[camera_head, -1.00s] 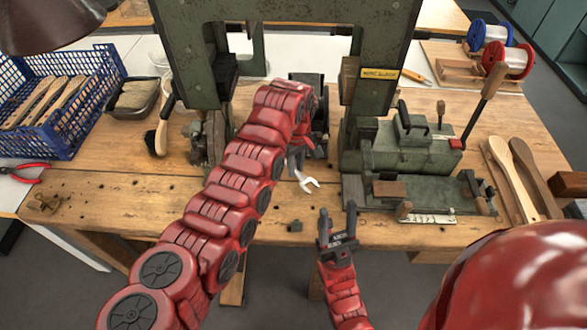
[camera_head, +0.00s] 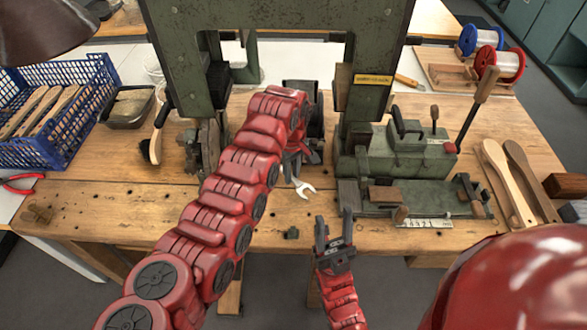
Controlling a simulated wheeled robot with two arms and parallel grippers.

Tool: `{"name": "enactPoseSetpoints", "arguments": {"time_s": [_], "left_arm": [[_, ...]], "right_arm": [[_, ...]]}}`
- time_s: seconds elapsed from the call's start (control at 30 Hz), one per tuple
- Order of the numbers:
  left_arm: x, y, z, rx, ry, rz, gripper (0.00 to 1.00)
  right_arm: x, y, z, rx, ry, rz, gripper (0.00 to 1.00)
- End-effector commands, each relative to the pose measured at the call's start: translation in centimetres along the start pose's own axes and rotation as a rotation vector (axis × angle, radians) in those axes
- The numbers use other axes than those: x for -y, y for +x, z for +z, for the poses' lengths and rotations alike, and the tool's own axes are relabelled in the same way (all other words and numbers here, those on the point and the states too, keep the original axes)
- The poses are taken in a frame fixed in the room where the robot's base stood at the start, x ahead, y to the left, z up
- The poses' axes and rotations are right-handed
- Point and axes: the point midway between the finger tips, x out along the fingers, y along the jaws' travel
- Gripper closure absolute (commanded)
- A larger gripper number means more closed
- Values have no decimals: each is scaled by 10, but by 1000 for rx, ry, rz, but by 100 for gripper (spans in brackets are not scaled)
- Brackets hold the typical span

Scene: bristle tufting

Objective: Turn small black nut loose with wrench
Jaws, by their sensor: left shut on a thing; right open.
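A silver wrench (camera_head: 304,189) shows its open-ended jaw below my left gripper (camera_head: 297,158), over the bench in front of the green machine. My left gripper is shut on the wrench; my red arm hides part of this area. My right gripper (camera_head: 334,232) is open and empty at the bench's front edge, fingers pointing up in the picture. A small dark piece (camera_head: 291,233) sits at the front edge, left of my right gripper; I cannot tell whether it is the black nut. No other nut can be made out.
The green machine frame (camera_head: 280,14) stands behind, with a green vise-like fixture (camera_head: 405,150) at its right. A blue crate (camera_head: 45,150) of wooden handles, a brush (camera_head: 157,135) and red-handled pliers (camera_head: 18,184) are at left. Wooden brush blanks (camera_head: 510,185) lie at right. The front left bench is mostly clear.

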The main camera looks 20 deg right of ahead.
Motion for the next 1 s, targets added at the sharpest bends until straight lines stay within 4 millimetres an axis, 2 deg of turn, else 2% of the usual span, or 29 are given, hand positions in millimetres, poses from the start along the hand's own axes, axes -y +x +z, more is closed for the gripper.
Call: {"name": "enactPoseSetpoints", "arguments": {"time_s": [0.13, 0.57, 1.0], "left_arm": [[6, -1, -1, 0, 37, -2, 100], [8, -1, -1, -1, 54, -1, 100], [8, -18, -1, -2, 53, 1, 100]], "right_arm": [[0, 6, -1, 0, 0, 0, 50], [0, 6, -1, 0, 0, 0, 50], [0, 10, -2, 0, 0, 0, 50]]}}
